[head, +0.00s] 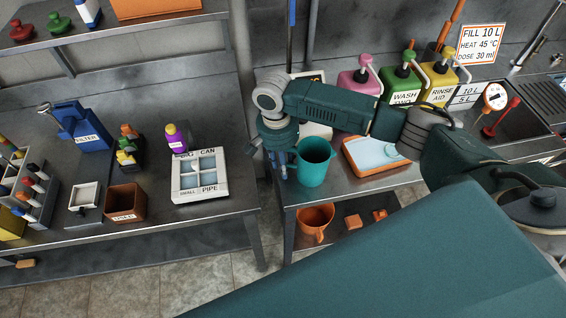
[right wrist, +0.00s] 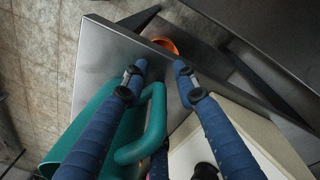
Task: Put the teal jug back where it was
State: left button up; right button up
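The teal jug (head: 314,165) stands upright on the right-hand metal table, close to its left edge. Its handle points left toward my right gripper (head: 277,172). In the right wrist view my right gripper (right wrist: 160,68) has its two blue fingers spread apart. The jug's handle (right wrist: 154,125) lies between them, with a gap to the right finger. The left finger passes in front of the jug's body (right wrist: 97,112); contact with the handle cannot be told. My left gripper is not in view.
An orange-rimmed tray (head: 375,165) lies right of the jug. Pink, green and yellow dispensers (head: 398,85) stand behind. An orange jug (head: 315,220) sits on the shelf below.

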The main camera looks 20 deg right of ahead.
jog(key=shift+r, duration=0.3)
jog(key=r+b, duration=0.1)
jog(key=r, duration=0.6)
jog(key=r+b, duration=0.1)
jog(key=r, duration=0.3)
jog(key=shift+w+a+r+b, duration=0.3)
jog(key=shift+a+r, duration=0.05)
jog(key=shift+a, duration=0.05)
jog(key=shift+f, duration=0.1)
